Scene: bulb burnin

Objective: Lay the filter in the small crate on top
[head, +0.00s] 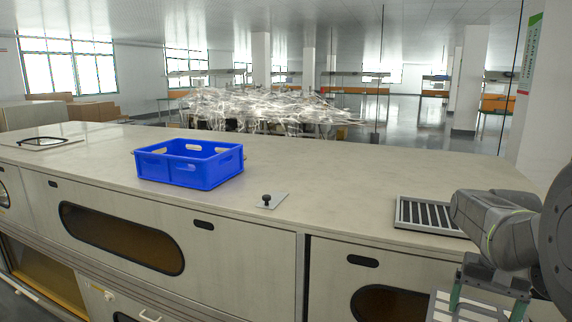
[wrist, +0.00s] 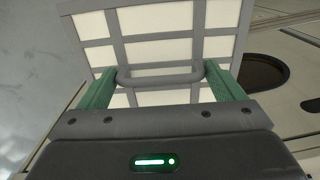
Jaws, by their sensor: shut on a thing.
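The filter is a white panel with a grey grid frame and a grey handle. It fills the upper middle of the wrist view (wrist: 155,20), and its top part shows at the bottom right of the head view (head: 445,308). My gripper (head: 488,300) is shut on the filter's handle, with green fingers at both ends of it in the wrist view (wrist: 160,78). It holds the filter in front of the cabinet, at the right. The small blue crate (head: 172,171) stands on the cabinet top, left of centre, well away from my gripper. Its visible inside looks empty.
The long pale cabinet top (head: 330,190) is mostly clear. A small plate with a black knob (head: 267,200) lies right of the crate. A black-slotted grille (head: 425,214) lies near my arm. A dark-rimmed panel (head: 42,141) lies far left. An open compartment (head: 35,270) shows below left.

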